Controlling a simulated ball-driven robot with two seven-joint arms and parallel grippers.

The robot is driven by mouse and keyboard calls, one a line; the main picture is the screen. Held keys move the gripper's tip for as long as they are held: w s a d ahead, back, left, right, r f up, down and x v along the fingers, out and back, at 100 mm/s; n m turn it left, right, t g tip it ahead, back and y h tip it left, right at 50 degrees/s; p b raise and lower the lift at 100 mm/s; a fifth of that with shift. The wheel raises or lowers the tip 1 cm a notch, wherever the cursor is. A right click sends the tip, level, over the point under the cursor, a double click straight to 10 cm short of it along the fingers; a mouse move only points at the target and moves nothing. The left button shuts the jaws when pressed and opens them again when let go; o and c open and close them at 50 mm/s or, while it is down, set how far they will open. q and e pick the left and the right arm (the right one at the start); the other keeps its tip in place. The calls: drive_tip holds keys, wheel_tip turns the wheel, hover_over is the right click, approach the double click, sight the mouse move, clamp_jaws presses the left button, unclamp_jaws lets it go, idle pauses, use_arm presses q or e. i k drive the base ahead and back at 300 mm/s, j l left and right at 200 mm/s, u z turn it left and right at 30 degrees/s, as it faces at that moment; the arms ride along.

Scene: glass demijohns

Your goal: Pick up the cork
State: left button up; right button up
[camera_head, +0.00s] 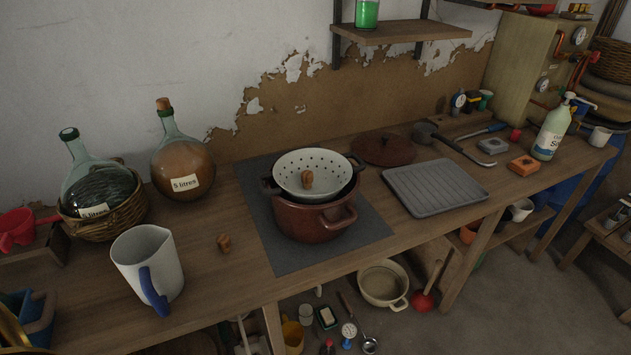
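A small brown cork (224,243) lies on the wooden worktop (215,290), to the right of the white jug and below the right demijohn. A second brown cork-like piece (307,179) is inside the white colander (330,163). A third cork (163,104) sits in the neck of the right glass demijohn (183,168), labelled 5 litres. The left demijohn (95,185) stands in a wicker basket (125,222), and I see no cork in its neck. Neither of my grippers is in view.
A white jug (150,262) with a blue handle stands near the front edge. The colander rests on a reddish-brown pot (305,222) on a dark mat (262,245). A grey ribbed tray (435,187) lies right. Bare worktop surrounds the loose cork.

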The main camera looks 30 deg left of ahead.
sight(223, 241)
drive_tip(key=u, duration=2.15)
